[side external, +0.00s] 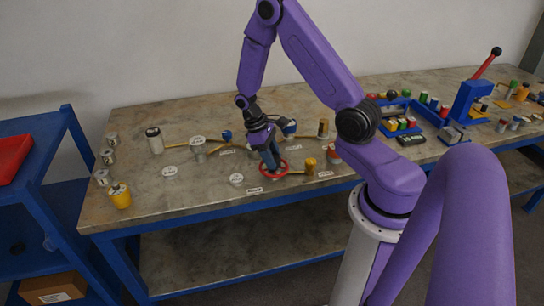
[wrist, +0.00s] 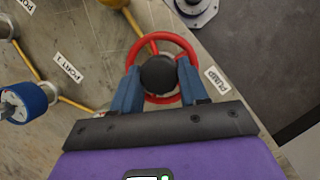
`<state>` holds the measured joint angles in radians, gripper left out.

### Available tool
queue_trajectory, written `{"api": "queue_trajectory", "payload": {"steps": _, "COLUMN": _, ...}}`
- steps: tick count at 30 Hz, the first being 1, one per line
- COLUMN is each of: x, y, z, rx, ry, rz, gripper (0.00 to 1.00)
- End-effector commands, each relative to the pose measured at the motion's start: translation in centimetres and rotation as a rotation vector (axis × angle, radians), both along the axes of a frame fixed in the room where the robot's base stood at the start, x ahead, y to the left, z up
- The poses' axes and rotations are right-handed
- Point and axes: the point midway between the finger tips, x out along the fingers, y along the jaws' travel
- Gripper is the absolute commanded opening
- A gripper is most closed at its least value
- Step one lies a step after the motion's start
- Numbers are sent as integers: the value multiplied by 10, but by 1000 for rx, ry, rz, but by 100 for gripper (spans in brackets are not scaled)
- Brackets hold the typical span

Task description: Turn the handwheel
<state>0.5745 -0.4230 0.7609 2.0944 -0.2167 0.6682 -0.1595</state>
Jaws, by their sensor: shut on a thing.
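The red handwheel (side external: 272,171) sits low on the workbench near its front edge, in the side external view. In the wrist view the red handwheel (wrist: 189,47) shows as a ring with a dark round hub (wrist: 158,73) in the middle. My gripper (side external: 270,160) points down at it from above. In the wrist view the two blue fingers of my gripper (wrist: 158,80) stand on either side of the hub and are shut on the handwheel's middle. The fingers and hub hide part of the ring.
A yellow fitting (side external: 310,166) stands right of the handwheel, joined by a brass pipe. Labels (wrist: 67,67) lie on the bench (side external: 220,215). Several metal vessels stand to the left.

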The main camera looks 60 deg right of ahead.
Motion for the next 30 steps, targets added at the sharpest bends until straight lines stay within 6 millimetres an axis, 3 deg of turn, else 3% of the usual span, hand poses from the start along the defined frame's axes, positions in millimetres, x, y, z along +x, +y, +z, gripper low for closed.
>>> {"api": "queue_trajectory", "payload": {"steps": 4, "x": 0, "y": 0, "z": 0, "rx": -1, "ry": 0, "rz": 1, "gripper": 13}}
{"api": "queue_trajectory", "payload": {"steps": 5, "x": 0, "y": 0, "z": 0, "rx": -1, "ry": 0, "rz": 1, "gripper": 47}}
{"api": "queue_trajectory", "payload": {"steps": 7, "x": 0, "y": 0, "z": 0, "rx": 0, "ry": 0, "rz": 2, "gripper": 69}}
{"api": "queue_trajectory", "payload": {"steps": 20, "x": 4, "y": 1, "z": 7, "rx": -1, "ry": -3, "rz": 3, "gripper": 69}}
{"api": "queue_trajectory", "payload": {"steps": 30, "x": 28, "y": 6, "z": 66, "rx": -2, "ry": -8, "rz": 2, "gripper": 69}}
